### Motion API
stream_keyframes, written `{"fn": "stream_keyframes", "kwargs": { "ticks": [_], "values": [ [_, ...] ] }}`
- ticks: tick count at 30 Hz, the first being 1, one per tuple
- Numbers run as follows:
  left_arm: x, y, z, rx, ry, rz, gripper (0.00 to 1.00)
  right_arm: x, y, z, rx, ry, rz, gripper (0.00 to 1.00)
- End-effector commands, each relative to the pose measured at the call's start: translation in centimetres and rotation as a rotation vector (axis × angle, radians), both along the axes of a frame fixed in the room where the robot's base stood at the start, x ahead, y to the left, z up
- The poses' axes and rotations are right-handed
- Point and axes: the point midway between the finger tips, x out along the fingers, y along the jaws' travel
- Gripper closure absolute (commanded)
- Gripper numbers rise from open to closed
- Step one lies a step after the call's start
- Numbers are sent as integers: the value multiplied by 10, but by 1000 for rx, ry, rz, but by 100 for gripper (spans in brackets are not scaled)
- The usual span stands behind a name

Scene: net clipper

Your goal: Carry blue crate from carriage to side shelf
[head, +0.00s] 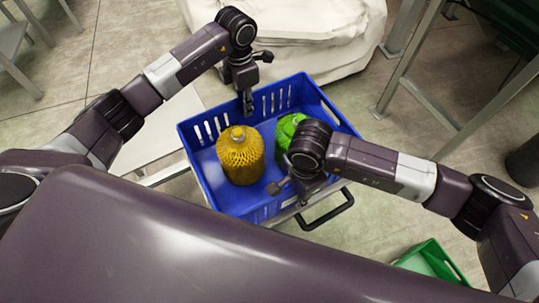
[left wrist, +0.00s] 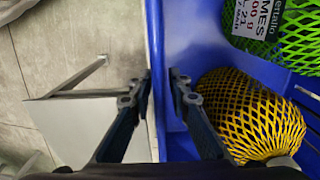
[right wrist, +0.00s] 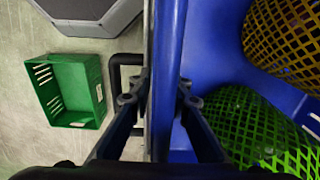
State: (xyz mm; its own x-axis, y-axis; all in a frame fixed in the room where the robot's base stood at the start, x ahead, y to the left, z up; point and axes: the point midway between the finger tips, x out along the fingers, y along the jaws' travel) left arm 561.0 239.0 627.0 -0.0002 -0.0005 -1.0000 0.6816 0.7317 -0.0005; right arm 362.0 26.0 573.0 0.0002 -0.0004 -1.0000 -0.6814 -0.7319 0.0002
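The blue crate (head: 264,208) sits upright on a carriage (head: 176,171) in the middle of the head view. It holds a yellow netted item (head: 240,158) and a green netted item (head: 287,130). My left gripper (head: 248,108) is at the crate's far left wall; in the left wrist view its fingers (left wrist: 162,78) close on the wall from both sides. My right gripper (head: 290,186) is at the near right wall; in the right wrist view its fingers (right wrist: 163,90) pinch the rim. The right gripper partly hides the green item in the head view.
A black carriage handle (head: 328,212) sticks out on the near right. A green crate (head: 432,262) stands on the floor at lower right. A white sack-like pile (head: 305,35) lies behind the crate. Metal-legged furniture (head: 440,110) stands at the right.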

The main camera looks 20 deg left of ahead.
Motion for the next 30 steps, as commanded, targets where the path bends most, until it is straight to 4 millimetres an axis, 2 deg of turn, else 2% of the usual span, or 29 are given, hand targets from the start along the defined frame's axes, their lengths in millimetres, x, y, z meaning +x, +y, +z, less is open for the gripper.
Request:
{"fn": "stream_keyframes", "kwargs": {
  "ticks": [1, 4, 22, 30],
  "values": [
    [0, 0, 0, 0, 0, 0, 90, 0, 0, 0, 0, 0, 0, 90],
    [0, 0, 0, 0, 0, 0, 100, 0, 0, 0, 0, 0, 0, 100],
    [0, 1, 0, 1, 0, 0, 100, 0, 0, 1, 1, -1, 0, 100],
    [2, 0, 7, -1, -5, 1, 100, 1, 1, 6, 4, -2, 0, 100]
  ]
}}
